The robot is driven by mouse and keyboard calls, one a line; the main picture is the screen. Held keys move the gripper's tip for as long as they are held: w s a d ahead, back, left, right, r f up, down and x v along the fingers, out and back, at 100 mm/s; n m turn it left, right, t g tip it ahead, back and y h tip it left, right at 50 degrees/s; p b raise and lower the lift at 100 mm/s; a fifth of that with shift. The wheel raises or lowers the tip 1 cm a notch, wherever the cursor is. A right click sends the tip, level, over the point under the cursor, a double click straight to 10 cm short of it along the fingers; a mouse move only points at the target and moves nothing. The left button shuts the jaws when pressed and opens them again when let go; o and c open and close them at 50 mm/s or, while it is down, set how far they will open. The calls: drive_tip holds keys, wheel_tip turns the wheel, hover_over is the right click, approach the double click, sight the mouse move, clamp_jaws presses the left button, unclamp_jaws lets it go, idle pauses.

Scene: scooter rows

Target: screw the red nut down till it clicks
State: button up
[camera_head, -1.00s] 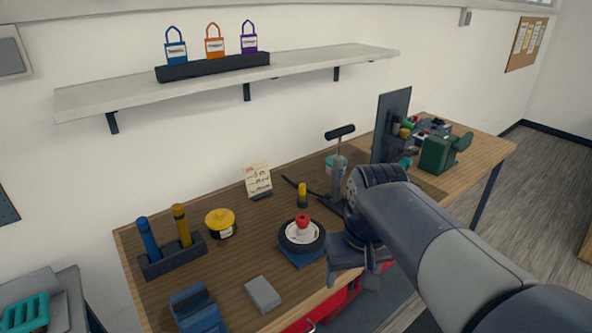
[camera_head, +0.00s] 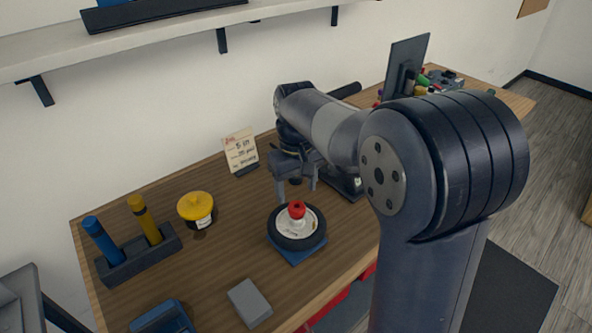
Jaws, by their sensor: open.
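The red nut (camera_head: 297,209) sits on top of the white hub of a small black-tyred wheel (camera_head: 285,240). The wheel lies flat on a blue base (camera_head: 300,257) on the wooden bench. My gripper (camera_head: 296,194) points down, just above or behind the nut in the picture, with its fingers apart and nothing seen between them. I cannot tell the exact gap between the fingers and the nut. My arm covers part of the bench behind and to the right.
A yellow-lidded pot (camera_head: 197,207) and a holder (camera_head: 140,258) with blue and yellow handles stand left. A grey block (camera_head: 250,303) lies in front of the wheel. A note card (camera_head: 240,150) stands behind. A dark upright panel (camera_head: 407,62) is at the back right.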

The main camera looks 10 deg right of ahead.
sight(296, 203)
wheel_tip(296, 203, down, 6)
drive_tip(key=shift+r, duration=0.15)
idle(0.3)
drive_tip(key=c, duration=1.1)
drive_tip(key=shift+o, duration=0.2)
drive_tip(key=m+p, duration=0.1)
drive_tip(key=m, duration=0.9)
drive_tip(key=shift+m+p, duration=0.3)
drive_tip(key=shift+p, duration=0.1)
drive_tip(key=m, duration=0.5)
drive_tip(key=shift+p, duration=0.3)
drive_tip(key=m, duration=0.6)
